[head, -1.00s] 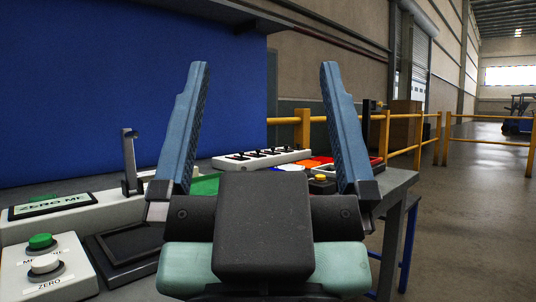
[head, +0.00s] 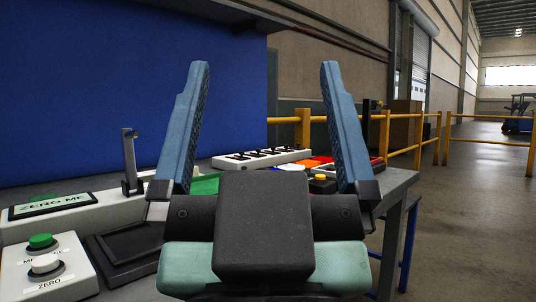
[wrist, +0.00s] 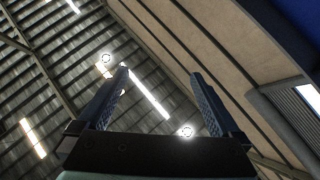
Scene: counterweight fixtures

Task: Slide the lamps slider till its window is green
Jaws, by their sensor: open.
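My gripper (head: 264,120) is open and empty, its two blue fingers pointing up and spread wide in the head view. The fingers also show in the wrist view (wrist: 158,95), against the ceiling. A white strip with several black levers or sliders (head: 262,157) lies on the bench behind my gripper. I cannot tell whether it is the lamps slider, and no green window is clear on it. My gripper hides part of the bench.
A grey bench (head: 398,181) carries a white box with a green and a white button (head: 45,264), a "ZERO ME" display (head: 50,205), a black tray (head: 130,245), an upright dark post (head: 131,163) and a yellow button (head: 320,178). A blue panel (head: 130,90) stands behind. Yellow railings (head: 400,140) lie beyond.

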